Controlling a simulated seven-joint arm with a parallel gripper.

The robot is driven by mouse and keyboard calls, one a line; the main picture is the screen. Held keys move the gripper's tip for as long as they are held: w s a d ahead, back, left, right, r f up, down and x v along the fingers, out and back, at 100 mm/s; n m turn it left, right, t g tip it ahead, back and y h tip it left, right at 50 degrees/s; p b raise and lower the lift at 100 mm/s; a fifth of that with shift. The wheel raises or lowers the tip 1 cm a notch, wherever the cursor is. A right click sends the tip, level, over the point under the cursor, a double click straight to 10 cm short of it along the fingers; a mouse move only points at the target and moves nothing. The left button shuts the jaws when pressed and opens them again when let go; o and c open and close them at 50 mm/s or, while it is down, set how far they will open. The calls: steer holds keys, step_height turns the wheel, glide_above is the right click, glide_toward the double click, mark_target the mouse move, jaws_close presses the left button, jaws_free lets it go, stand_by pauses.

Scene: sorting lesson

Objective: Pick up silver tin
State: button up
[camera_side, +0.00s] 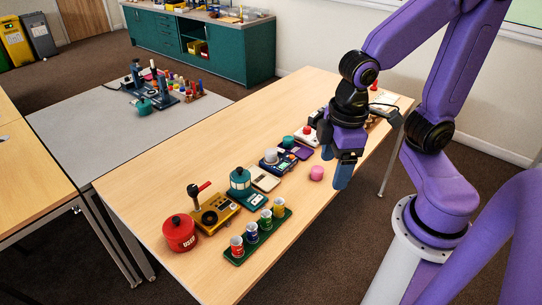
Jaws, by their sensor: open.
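A small silver-grey round tin (271,157) appears to sit on a dark blue device (280,164) near the middle of the wooden table; it is too small to make out fully. My gripper (335,166) points down over the table, to the right of the tin and apart from it. It is open, and I see nothing held between its fingers.
A pink piece (316,173) lies just left of my gripper. A red pot (180,233), a yellow device (214,213), a teal lantern-like item (240,182) and a green tray (236,259) with several small cups stand toward the front. The wooden table's (150,188) left side is clear.

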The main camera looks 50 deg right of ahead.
steer(key=w+f+m+h, duration=0.1)
steer(key=w+f+m, duration=0.1)
steer(key=w+m, duration=0.65)
steer(key=m+t+h, duration=0.1)
steer(key=m+h, duration=0.2)
steer(key=m, duration=1)
glide_above(271, 152)
steer(key=a, duration=0.2)
step_height(271, 152, down, 20)
steer(key=shift+d, duration=0.1)
steer(key=shift+s+x, duration=0.2)
steer(key=shift+x, duration=0.95)
steer(key=shift+s+x, duration=0.15)
steer(key=shift+x, duration=1.05)
steer(key=shift+w+d+f, duration=0.1)
steer(key=shift+d+f, duration=0.05)
steer(key=shift+f, duration=0.4)
steer(key=shift+c, duration=0.2)
